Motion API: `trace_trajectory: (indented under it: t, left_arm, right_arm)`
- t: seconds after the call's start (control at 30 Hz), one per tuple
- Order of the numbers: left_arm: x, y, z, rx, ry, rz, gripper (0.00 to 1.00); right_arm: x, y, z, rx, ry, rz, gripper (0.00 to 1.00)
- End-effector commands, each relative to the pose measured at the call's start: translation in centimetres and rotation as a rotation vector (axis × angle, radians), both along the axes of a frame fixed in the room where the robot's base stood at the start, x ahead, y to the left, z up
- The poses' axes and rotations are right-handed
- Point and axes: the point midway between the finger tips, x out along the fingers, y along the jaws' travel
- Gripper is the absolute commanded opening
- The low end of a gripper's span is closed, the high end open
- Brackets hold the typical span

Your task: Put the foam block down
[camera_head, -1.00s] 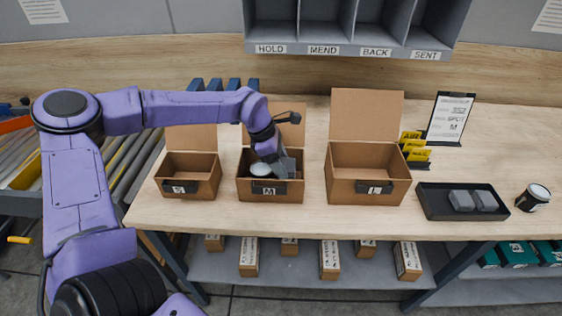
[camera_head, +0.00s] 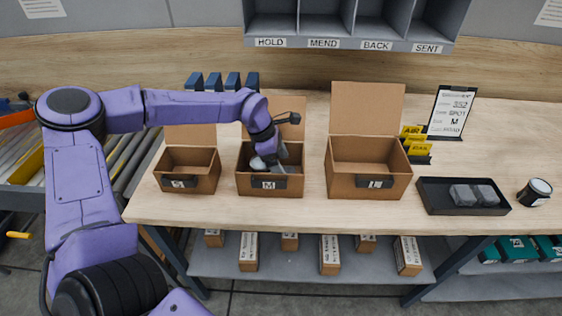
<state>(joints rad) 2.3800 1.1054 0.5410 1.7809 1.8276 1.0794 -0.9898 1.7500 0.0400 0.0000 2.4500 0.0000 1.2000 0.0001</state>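My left gripper (camera_head: 276,160) reaches down into the open cardboard box marked M (camera_head: 242,184). Its fingertips are low inside the box, and I cannot tell whether they are open or shut. A grey shape shows at the fingers; I cannot tell how much of it is a foam block and how much is gripper. A pale round object (camera_head: 258,163) lies in the box just left of the gripper. Grey foam blocks (camera_head: 475,195) lie side by side in the black tray (camera_head: 434,204) at the right. My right gripper is out of view.
Open boxes marked S (camera_head: 203,182) and L (camera_head: 343,183) stand on either side, both empty-looking. An order sign (camera_head: 450,112), yellow cards (camera_head: 414,143) and a small dark tin (camera_head: 534,192) stand right. Grey cubbyholes (camera_head: 350,43) hang above the back of the bench.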

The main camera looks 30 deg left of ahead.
Motion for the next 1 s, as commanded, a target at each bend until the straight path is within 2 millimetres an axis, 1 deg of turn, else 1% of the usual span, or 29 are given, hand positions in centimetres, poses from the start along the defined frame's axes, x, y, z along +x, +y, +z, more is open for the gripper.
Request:
trace_trajectory:
  t: [0.17,0.23,0.3,0.33,0.37,0.6,0.7,0.83,1.0]
  left_arm:
    - [0.0,0.0,0.1,0.000,0.000,0.000,0.88]
    - [0.0,0.0,0.8,0.000,-0.002,-0.001,0.88]
    - [0.1,0.0,2.1,-0.001,-0.003,0.000,0.88]
    - [0.0,0.3,2.2,-0.001,-0.005,0.002,0.88]
    - [-0.2,0.5,2.8,-0.001,-0.008,0.001,0.88]
    - [-1.5,2.7,8.6,-0.001,-0.006,0.002,0.88]
    - [-1.9,3.4,10.5,-0.001,-0.005,0.002,0.88]
    - [-2.3,3.8,11.9,0.000,-0.001,0.000,0.88]
    - [-2.4,4.0,12.4,-0.001,-0.001,-0.001,0.88]
  right_arm:
    - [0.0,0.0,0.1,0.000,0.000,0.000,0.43]
    - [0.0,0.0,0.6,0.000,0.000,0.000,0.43]
    - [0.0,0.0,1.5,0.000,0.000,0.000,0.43]
    - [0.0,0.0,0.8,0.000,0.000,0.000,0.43]
    - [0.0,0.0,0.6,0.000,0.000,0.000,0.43]
    - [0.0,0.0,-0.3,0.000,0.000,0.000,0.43]
    - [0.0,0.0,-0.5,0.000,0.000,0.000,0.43]
    - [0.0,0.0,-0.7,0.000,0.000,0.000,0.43]
    - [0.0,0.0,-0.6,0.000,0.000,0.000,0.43]
